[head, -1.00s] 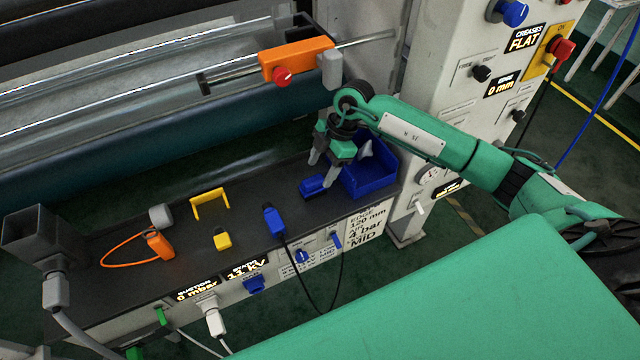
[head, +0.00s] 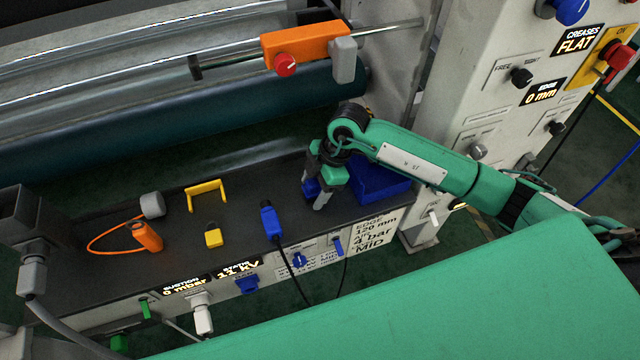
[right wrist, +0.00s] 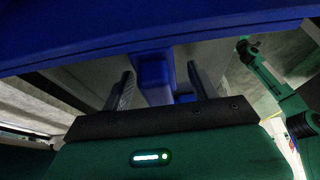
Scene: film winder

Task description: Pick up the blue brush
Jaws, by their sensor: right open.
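A small blue block-shaped piece, which looks like the blue brush (head: 311,187), is on the dark bench top just left of the blue bin. My right gripper (head: 315,192) is open, pointing down over it, with one finger to either side. The gripper and its fingers hide much of the piece. In the right wrist view, a blue part (right wrist: 153,70) shows between the two open fingers. I cannot tell whether the fingers touch it. My left gripper is not in view.
The blue bin (head: 378,184) is close to the right of my gripper, partly behind my arm. A blue corded device (head: 271,221), yellow bracket (head: 207,190), yellow block (head: 213,237) and orange tool (head: 146,237) are left on the bench. An orange clamp (head: 305,45) is on a bar above.

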